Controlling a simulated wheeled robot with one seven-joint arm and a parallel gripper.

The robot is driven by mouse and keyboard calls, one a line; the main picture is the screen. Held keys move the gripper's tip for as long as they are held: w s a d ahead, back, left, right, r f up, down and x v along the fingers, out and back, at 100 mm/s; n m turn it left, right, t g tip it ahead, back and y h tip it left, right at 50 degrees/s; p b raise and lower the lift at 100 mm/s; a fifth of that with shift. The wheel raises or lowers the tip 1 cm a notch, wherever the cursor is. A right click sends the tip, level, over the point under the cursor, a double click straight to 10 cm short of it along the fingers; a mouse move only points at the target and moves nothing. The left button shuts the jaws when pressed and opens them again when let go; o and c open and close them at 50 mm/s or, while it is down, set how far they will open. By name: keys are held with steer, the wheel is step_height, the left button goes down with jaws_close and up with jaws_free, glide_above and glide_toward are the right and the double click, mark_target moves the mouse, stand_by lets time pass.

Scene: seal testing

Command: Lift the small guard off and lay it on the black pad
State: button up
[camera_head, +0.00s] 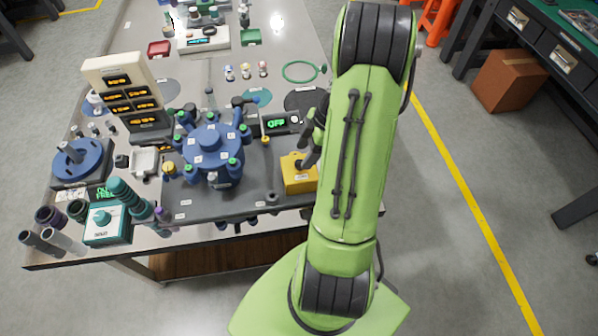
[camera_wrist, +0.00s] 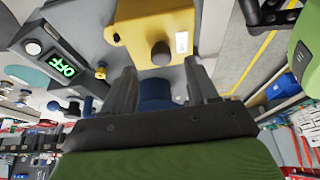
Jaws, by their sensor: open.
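The small guard looks to be the yellow box-like cover (camera_head: 298,177) with a dark round knob, on the right front part of the grey base plate. It also fills the top middle of the wrist view (camera_wrist: 150,22), its knob just beyond and between my fingertips. My gripper (camera_wrist: 161,70) is open, with nothing between its fingers; I cannot tell whether they touch the guard. In the head view my gripper (camera_head: 314,145) is partly hidden by my arm, just above the guard's right side. The black pad (camera_head: 301,100) is a dark round disc behind the base plate, partly covered by my arm.
A blue multi-armed rotor (camera_head: 208,146) stands left of the guard. A display reading OFF (camera_head: 281,123) sits between guard and pad. A green ring (camera_head: 300,71) lies behind the pad. A beige display panel (camera_head: 118,87) and teal bottle-like parts (camera_head: 122,193) stand at left.

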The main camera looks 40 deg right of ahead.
mark_target(300, 162)
steer(key=x, duration=0.3)
steer(key=shift+a+f, duration=0.15)
steer(key=shift+f, duration=0.15)
steer(key=shift+r, duration=0.1)
jaws_close()
